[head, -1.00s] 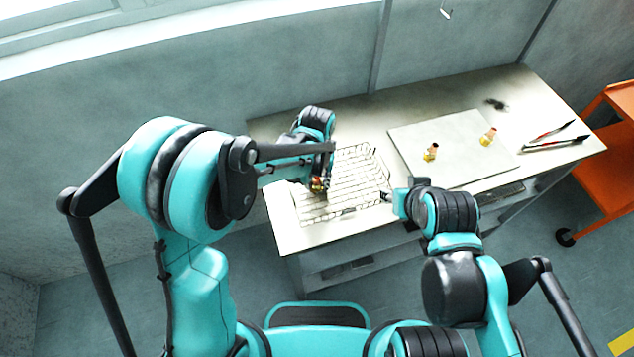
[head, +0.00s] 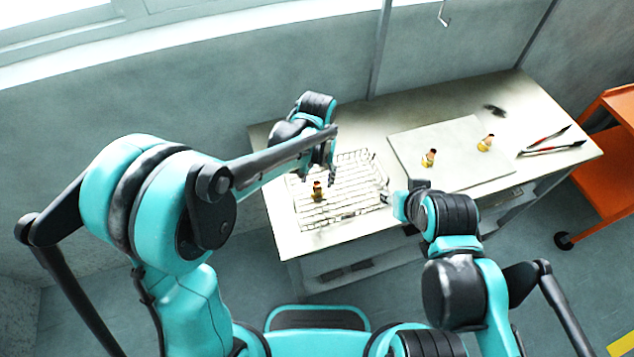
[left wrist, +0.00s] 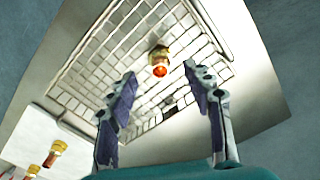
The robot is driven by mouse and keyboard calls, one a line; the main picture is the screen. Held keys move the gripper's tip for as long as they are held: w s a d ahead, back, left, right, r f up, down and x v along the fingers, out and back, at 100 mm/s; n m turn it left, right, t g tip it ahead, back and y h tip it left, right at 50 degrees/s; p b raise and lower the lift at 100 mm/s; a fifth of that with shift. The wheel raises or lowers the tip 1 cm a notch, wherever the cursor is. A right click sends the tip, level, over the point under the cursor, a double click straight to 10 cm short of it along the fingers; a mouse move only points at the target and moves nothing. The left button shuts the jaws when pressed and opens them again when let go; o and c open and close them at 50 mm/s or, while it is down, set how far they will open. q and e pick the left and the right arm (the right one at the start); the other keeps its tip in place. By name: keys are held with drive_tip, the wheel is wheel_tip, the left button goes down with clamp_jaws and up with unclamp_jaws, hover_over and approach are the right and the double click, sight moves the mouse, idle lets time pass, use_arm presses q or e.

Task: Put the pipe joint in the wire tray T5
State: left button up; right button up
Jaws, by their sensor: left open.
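A brass pipe joint with a red-orange end (head: 318,191) stands in the wire tray (head: 352,205), toward its left part. It also shows in the left wrist view (left wrist: 159,60), on the tray's mesh (left wrist: 95,65). My left gripper (head: 322,177) is open and empty, behind and above the joint, with clear space around the joint. Its two fingers show apart in the left wrist view (left wrist: 160,100). My right gripper (head: 388,197) is at the tray's right edge; its fingers are too small to read.
Two similar pipe joints (head: 429,158) (head: 486,143) stand on a pale board (head: 455,178) to the right. Red-handled tongs (head: 550,150) and a small dark object (head: 495,110) lie farther right. An orange cart (head: 605,150) stands beside the table.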

sight(316, 183)
use_arm(q)
wheel_tip(316, 183, up, 6)
drive_tip(key=shift+f+p, duration=0.15)
drive_tip(key=shift+p, duration=0.35)
drive_tip(key=shift+a+r, duration=0.2)
drive_tip(key=s+a+r+n+t, duration=0.1)
drive_tip(key=s+a+r+t, duration=0.2)
drive_tip(key=s+a, duration=0.3)
drive_tip(key=s+a+r+n+t, duration=0.1)
drive_tip(key=s+a+r+t, duration=0.2)
drive_tip(key=s+a, duration=0.3)
drive_tip(key=a+t, duration=0.1)
drive_tip(key=a, duration=0.4)
drive_tip(key=shift+a, duration=0.1)
